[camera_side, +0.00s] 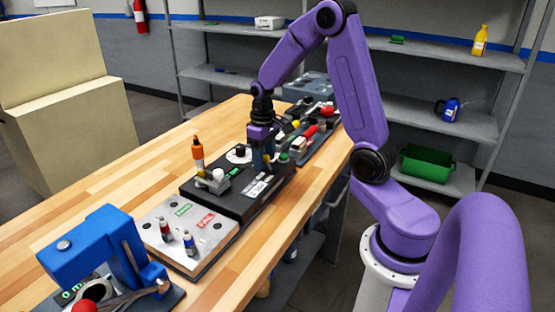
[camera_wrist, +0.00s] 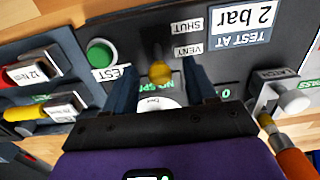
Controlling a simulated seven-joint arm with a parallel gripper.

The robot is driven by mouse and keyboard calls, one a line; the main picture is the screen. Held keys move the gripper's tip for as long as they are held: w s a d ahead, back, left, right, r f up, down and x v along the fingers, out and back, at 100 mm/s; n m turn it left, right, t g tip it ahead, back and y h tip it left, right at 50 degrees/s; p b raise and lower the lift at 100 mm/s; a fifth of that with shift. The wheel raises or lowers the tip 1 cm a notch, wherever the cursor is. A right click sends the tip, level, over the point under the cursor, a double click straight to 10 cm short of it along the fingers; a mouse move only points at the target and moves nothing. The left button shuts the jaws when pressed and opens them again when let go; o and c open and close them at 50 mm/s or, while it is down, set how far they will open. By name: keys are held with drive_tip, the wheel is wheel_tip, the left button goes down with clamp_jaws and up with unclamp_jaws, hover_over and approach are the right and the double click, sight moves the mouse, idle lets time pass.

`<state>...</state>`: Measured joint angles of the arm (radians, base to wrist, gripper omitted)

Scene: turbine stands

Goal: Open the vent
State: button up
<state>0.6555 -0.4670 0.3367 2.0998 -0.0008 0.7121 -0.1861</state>
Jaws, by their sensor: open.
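The black test station (camera_side: 225,200) sits on the wooden bench. In the wrist view a short lever with a brass-yellow ball end (camera_wrist: 160,73) stands on its dark panel, beside the labels VENT (camera_wrist: 188,50) and SHUT (camera_wrist: 187,27). My gripper (camera_side: 263,163) is low over the station. In the wrist view its open fingers (camera_wrist: 160,80) lie on either side of the yellow ball, with space on both sides. I cannot tell whether the fingers are level with it. A white round gauge (camera_wrist: 158,102) is partly hidden by my gripper. In the side view my gripper hides the lever.
A green button (camera_wrist: 101,54) is left of the fingers. A latch with a pale knob (camera_wrist: 295,101) is at the right, near an orange-handled tool (camera_side: 197,150). A PASS/FAIL plate (camera_side: 160,228) holds two small cylinders. A blue press (camera_side: 95,245) stands front left.

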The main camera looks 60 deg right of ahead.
drive_tip(key=shift+o, duration=0.2)
drive_tip(key=shift+w+r, duration=0.1)
drive_tip(key=shift+r, duration=3.45)
drive_tip(key=shift+a, duration=0.1)
drive_tip(key=s+a+n, duration=0.6)
drive_tip(key=s+a, duration=0.2)
drive_tip(key=a, duration=0.6)
drive_tip(key=s+a+n, duration=0.2)
drive_tip(key=s+n, duration=0.1)
drive_tip(key=s, duration=0.5)
drive_tip(key=s+a+n, duration=0.3)
drive_tip(key=s, duration=0.6)
drive_tip(key=shift+s+n, duration=0.15)
drive_tip(key=shift+n, duration=0.15)
